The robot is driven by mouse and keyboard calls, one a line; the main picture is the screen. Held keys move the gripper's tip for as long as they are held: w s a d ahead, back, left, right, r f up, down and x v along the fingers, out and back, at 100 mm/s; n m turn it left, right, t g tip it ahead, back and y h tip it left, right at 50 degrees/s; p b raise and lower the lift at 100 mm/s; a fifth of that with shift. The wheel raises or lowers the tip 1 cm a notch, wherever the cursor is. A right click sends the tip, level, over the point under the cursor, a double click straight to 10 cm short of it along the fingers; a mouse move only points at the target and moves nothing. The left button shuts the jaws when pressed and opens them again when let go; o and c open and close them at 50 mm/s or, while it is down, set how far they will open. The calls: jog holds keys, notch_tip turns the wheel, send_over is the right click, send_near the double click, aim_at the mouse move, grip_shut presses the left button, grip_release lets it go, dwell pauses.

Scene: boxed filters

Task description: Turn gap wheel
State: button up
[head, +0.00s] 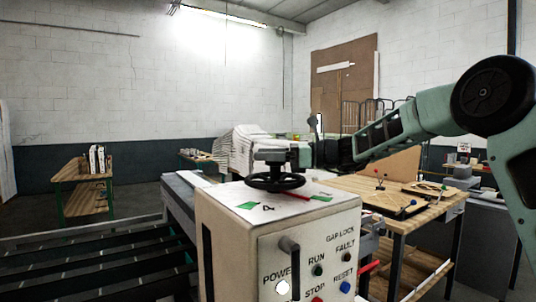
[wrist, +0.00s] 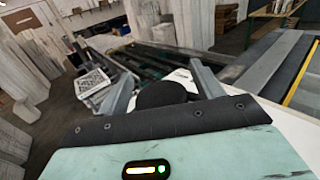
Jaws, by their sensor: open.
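The black gap wheel (head: 277,182) lies flat on top of the beige control cabinet (head: 225,225). My gripper (head: 268,157) reaches in from the right, level, just above the wheel's hub. In the wrist view my gripper (wrist: 163,84) has its two grey fingers apart. A dark rounded part of the wheel (wrist: 160,95) shows between them, partly hidden by the gripper body. I cannot tell whether the fingers touch it.
A conveyor with dark rollers (head: 110,265) lies to the left. A wooden workbench (head: 385,205) with small parts stands to the right. A wooden shelf (head: 82,175) stands farther left.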

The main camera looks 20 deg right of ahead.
jog(key=c, duration=1.4)
jog(key=g+p, duration=0.1)
jog(key=n+g+p, duration=0.1)
jog(key=p, duration=0.1)
jog(key=shift+r+n+y, duration=0.3)
jog(key=shift+r, duration=0.1)
jog(key=g+p, duration=0.1)
jog(key=n+g+p, duration=0.1)
jog(key=g+p, duration=0.1)
jog(key=shift+s+n, duration=0.2)
jog(key=shift+n, duration=0.1)
jog(key=shift+s+f+n+g+p, duration=0.1)
jog(key=shift+f+n+g+p, duration=0.25)
jog(key=shift+n+g+p, duration=0.35)
jog(key=o, duration=1.4)
jog(key=d+b, duration=0.5)
jog(key=d, duration=1.2)
jog(key=shift+d, duration=0.15)
